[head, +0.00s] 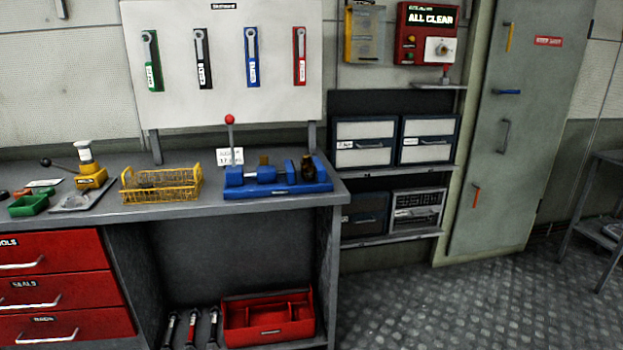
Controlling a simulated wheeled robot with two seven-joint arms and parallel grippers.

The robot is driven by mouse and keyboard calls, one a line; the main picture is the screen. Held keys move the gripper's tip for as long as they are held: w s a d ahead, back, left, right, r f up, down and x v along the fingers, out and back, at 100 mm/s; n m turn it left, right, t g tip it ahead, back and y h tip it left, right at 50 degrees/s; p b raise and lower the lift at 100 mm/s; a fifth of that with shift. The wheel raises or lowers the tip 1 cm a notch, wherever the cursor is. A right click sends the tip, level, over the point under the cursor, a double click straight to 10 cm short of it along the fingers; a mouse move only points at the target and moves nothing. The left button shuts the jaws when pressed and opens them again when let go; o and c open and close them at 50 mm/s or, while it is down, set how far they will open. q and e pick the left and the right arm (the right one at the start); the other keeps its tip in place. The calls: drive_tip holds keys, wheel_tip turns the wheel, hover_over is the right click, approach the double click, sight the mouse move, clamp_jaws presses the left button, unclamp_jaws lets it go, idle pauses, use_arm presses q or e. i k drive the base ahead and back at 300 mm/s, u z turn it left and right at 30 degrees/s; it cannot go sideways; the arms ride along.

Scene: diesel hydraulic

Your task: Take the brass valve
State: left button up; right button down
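I cannot single out a brass valve for certain. A small brass-brown piece (264,160) shows behind the blue vise-like fixture (280,188) on the workbench, and its lower part is hidden. A dark piece with a brownish tint (308,168) stands at the right end of the same fixture. Both are too small to tell their shape. A lever with a red knob (230,119) rises at the fixture's left end. Neither of my grippers is in view.
A yellow wire basket (161,197) stands left of the fixture on the grey workbench (225,208). A yellow press (91,178) and a green tray (28,205) are further left. A red tote (268,329) sits below. The floor (440,310) at right is clear.

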sight(306, 169)
drive_tip(key=z, duration=0.65)
drive_tip(key=i, duration=2.05)
drive_tip(key=u, duration=0.65)
